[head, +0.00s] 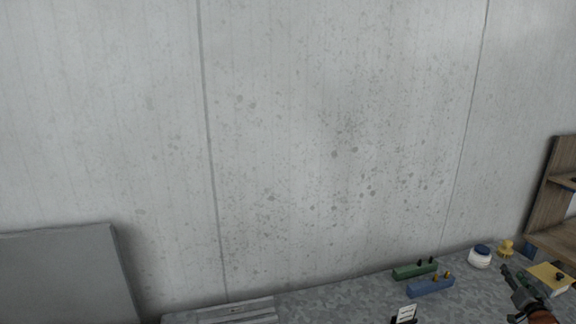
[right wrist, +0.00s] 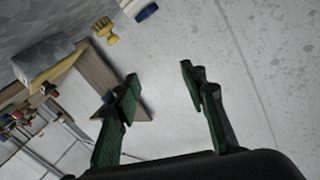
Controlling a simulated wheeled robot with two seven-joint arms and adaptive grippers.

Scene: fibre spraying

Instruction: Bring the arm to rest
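My right gripper (head: 516,282) shows at the lower right of the head view, above the grey speckled worktop. The right wrist view shows the same gripper (right wrist: 160,84) with its two dark green fingers spread apart and nothing between them. Behind the fingers there is a pale wall. My left gripper and left arm are not in view.
A wooden shelf (head: 550,195) stands at the right; a grey panel (head: 65,275) at the left.

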